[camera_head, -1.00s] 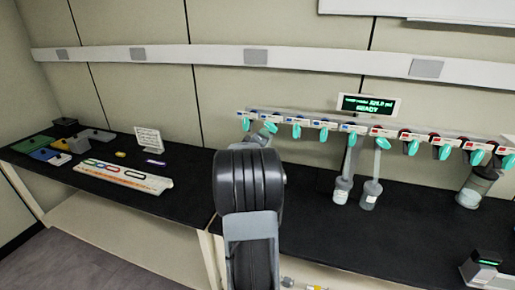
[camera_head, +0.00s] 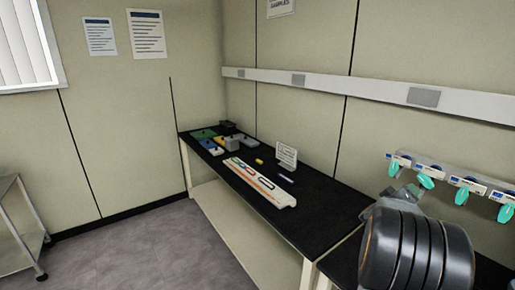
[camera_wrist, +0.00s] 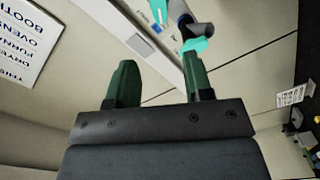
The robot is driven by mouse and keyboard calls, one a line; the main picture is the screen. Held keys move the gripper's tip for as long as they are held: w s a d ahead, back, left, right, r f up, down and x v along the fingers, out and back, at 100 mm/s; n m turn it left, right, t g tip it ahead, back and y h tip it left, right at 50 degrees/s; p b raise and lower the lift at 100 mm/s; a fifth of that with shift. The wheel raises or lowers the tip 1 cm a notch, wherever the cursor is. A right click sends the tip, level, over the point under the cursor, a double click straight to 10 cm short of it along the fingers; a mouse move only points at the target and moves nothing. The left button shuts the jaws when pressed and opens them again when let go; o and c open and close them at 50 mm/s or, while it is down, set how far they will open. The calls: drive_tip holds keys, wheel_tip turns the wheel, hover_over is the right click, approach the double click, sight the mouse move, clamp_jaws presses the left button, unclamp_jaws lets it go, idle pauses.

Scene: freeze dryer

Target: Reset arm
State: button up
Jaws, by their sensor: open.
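My gripper (camera_wrist: 163,85) shows in the wrist view with its two green fingers wide apart and nothing between them. A teal valve handle (camera_wrist: 195,45) of the freeze dryer manifold shows just beyond the right finger; I cannot tell if it touches. In the head view my arm's dark, ribbed part stands at the lower right and hides part of the bench and manifold. The manifold (camera_head: 445,178) with teal handles (camera_head: 461,196) runs along the wall at the right edge. My fingertips are not clearly seen in the head view.
A black bench (camera_head: 330,205) runs along the wall. It carries a long white rack (camera_head: 262,184), a small sign (camera_head: 286,155) and several coloured boxes (camera_head: 210,143). A metal cart (camera_head: 20,225) stands at far left. The floor (camera_head: 150,245) between is clear.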

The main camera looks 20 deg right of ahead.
drive_tip(key=w+a+f+m+t+y, duration=0.2)
drive_tip(key=w+a+f+m+y, duration=0.1)
drive_tip(key=a+f+y, duration=0.8)
drive_tip(key=a+y, duration=0.2)
drive_tip(key=a, duration=0.7)
drive_tip(key=s+a+r+n+g+y, duration=0.1)
drive_tip(key=s+a, duration=0.4)
drive_tip(key=a, duration=0.7)
drive_tip(key=s+a+r+n+g+y, duration=0.1)
drive_tip(key=s+a+r+n+y, duration=0.2)
drive_tip(key=a, duration=1)
drive_tip(key=s+n, duration=0.1)
drive_tip(key=s, duration=0.1)
drive_tip(key=shift+s+r+g, duration=0.4)
